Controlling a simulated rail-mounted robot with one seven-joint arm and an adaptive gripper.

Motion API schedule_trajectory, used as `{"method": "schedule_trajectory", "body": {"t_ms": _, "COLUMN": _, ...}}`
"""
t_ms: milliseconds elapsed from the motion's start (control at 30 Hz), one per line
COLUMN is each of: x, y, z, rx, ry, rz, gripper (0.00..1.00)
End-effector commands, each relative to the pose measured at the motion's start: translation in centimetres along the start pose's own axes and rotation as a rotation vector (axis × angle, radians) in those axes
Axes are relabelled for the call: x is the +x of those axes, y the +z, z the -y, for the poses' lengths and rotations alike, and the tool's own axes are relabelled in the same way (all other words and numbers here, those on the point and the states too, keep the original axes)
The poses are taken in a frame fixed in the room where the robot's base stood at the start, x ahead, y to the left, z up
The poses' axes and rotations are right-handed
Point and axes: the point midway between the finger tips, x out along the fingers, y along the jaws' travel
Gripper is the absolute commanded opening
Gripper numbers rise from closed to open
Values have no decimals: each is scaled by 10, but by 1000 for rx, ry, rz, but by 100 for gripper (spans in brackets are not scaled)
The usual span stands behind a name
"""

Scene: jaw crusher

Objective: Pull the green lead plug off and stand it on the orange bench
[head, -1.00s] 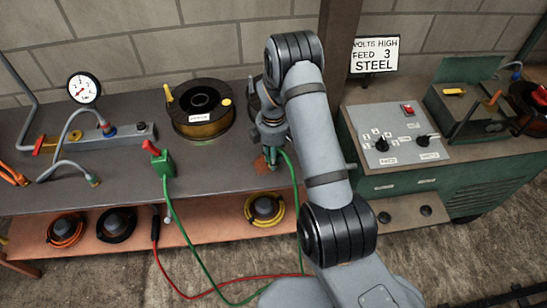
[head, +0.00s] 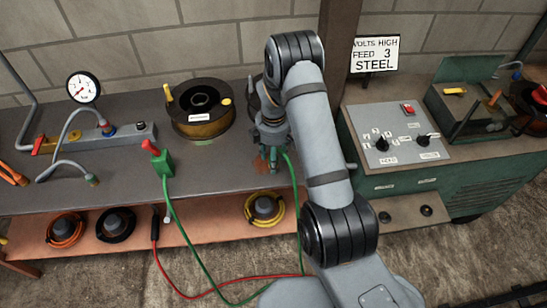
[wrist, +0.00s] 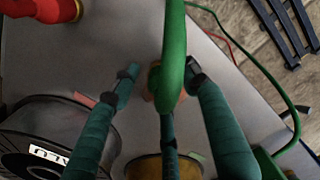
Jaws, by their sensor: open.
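My gripper (head: 270,160) is at the right part of the grey bench top, pointing down and open. In the wrist view its teal fingers (wrist: 165,85) are spread around a thick green plug or lead end (wrist: 172,60). I cannot tell whether any finger touches it. In the head view the green lead (head: 297,200) runs down from beside my gripper; the plug there is mostly hidden by my gripper. The orange bench (head: 190,232) is the low surface in front of and below the grey top.
A wire spool (head: 200,105) is behind, and a green welder cabinet (head: 395,140) stands to the right.

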Motion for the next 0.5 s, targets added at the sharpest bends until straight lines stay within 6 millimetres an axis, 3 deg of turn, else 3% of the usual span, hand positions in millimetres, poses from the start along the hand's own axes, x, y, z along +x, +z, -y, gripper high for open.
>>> {"method": "schedule_trajectory", "body": {"t_ms": 267, "x": -2, "y": 0, "z": 0, "rx": 0, "ry": 1, "rz": 0, "gripper": 45}}
{"method": "schedule_trajectory", "body": {"t_ms": 500, "x": -38, "y": 0, "z": -2, "rx": -1, "ry": 5, "rz": -1, "gripper": 45}}
